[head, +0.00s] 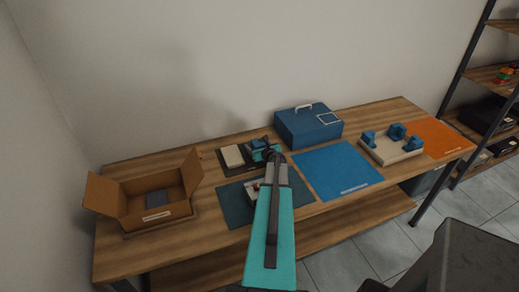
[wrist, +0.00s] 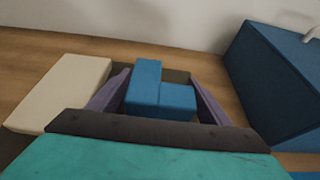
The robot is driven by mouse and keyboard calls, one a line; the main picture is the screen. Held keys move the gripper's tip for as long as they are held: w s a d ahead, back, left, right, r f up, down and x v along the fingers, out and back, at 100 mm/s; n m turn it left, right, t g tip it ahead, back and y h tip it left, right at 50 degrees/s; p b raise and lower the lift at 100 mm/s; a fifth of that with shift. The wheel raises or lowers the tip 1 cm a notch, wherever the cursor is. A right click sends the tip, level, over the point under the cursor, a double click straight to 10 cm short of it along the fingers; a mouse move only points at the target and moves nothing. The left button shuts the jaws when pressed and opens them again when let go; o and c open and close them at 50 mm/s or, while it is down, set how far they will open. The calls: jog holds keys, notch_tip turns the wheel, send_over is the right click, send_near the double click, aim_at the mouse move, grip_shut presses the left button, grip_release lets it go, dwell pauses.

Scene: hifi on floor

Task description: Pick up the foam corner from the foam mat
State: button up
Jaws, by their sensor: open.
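The foam corner is a blue stepped block (wrist: 160,92), seen in the wrist view between my gripper's two purple fingers. In the head view a blue piece (head: 257,143) shows beside the gripper, partly hidden by it. The dark foam mat (wrist: 180,76) shows behind the block in the wrist view; in the head view its dark surface (head: 224,165) is partly covered. My gripper (wrist: 161,80) is open, with a finger on either side of the block. Finger contact cannot be told. The gripper also shows in the head view (head: 270,153), low over the mat.
A cream block (wrist: 70,90) lies left of the gripper. A blue case (head: 308,126) stands behind right. An open cardboard box (head: 150,190) is at left, a cream tray (head: 393,155) with blue corners at right. The blue mat (head: 338,170) is clear, as is the orange mat (head: 440,138).

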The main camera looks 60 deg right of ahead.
jog(key=shift+c, duration=0.4)
jog(key=c, duration=1)
jog(key=shift+r+b, duration=0.55)
jog(key=shift+r, duration=4.4)
